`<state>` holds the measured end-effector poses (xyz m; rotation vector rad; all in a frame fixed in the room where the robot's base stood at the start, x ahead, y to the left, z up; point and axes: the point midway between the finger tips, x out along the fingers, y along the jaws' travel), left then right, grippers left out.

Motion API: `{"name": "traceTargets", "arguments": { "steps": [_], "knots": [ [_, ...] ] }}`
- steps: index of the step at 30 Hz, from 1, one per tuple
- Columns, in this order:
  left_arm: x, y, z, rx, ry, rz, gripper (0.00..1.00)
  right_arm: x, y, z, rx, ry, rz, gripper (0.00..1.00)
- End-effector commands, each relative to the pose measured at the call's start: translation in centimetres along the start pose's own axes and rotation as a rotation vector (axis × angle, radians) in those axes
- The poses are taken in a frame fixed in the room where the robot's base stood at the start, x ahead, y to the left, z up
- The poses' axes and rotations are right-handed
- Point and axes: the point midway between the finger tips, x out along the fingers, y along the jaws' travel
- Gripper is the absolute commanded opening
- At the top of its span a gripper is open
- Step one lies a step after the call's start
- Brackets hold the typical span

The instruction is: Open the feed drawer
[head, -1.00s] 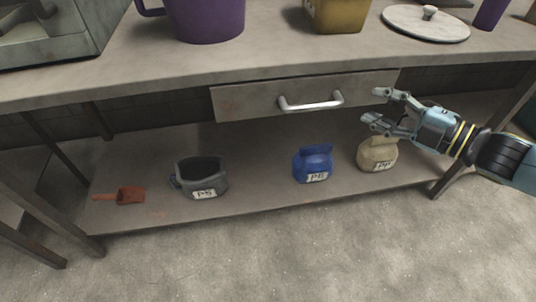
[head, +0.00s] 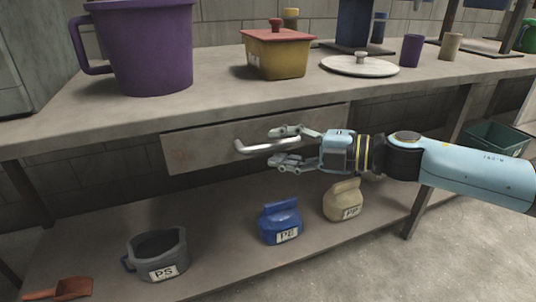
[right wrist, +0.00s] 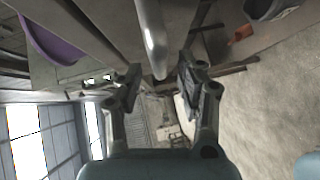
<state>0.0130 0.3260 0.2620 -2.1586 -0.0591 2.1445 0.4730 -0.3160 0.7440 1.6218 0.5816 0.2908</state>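The drawer (head: 200,148) has a plain grey front just below the tabletop edge and looks closed. Its silver bar handle (head: 245,149) runs sideways across the front. My right gripper (head: 276,147) comes in from the right with its fingers open, one above and one below the right end of the handle. In the right wrist view the handle (right wrist: 152,35) reaches into the gap between the open fingers (right wrist: 158,80); I see no grip on it. My left gripper is not in view.
The lower shelf holds a grey PS bin (head: 158,252), a blue PE bag (head: 280,222), a beige PP bag (head: 343,202) and a red scoop (head: 66,288). A purple mug (head: 145,50), a yellow box (head: 278,58) and a lid (head: 360,65) stand on the tabletop (head: 100,110).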

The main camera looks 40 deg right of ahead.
Motion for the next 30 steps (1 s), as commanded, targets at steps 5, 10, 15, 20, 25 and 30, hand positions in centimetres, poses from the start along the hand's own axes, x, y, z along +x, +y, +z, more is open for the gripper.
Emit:
{"name": "traceTargets", "arguments": {
  "steps": [5, 10, 15, 20, 25, 30],
  "knots": [
    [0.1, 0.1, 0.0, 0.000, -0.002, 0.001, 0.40, 2.0, 0.1, 0.1, 0.000, -0.002, 0.004, 0.38],
    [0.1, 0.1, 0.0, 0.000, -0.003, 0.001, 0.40, 2.9, 0.1, 0.1, 0.001, -0.002, 0.000, 0.38],
    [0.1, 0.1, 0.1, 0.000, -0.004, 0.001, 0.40, 3.1, 0.0, 0.0, 0.002, -0.002, -0.002, 0.38],
    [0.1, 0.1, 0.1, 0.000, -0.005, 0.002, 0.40, 3.0, 0.0, 0.0, 0.001, -0.002, -0.002, 0.36],
    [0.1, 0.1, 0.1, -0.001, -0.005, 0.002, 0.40, 3.0, 0.0, 0.0, 0.001, -0.002, -0.002, 0.13],
    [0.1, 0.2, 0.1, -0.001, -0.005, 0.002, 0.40, 3.0, 0.1, 0.0, 0.001, -0.001, -0.001, 0.00]
  ]
}}
